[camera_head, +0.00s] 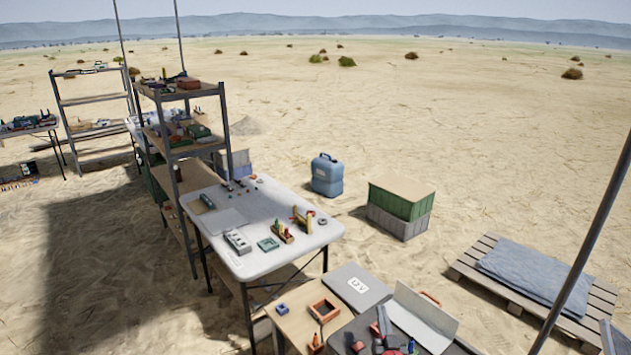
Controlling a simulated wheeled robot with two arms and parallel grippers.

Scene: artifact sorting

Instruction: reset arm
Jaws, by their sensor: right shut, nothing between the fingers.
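I see no left gripper or left arm in the head view. My right gripper is hard to make out among the small red and dark shapes at the bottom edge, right of the middle. It is shut, and nothing shows held in it. The white table (262,262) in the middle carries several small items, among them a grey block (238,242), a green square piece (268,244) and wooden pieces with yellow and red parts (283,232).
A shelf rack (228,135) stands at the table's far left. A blue canister (326,177), a green and grey crate stack (401,208) and a pallet with a grey cloth (535,275) lie right. A tray (337,311) and grey case (372,278) are near. Open sand lies beyond.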

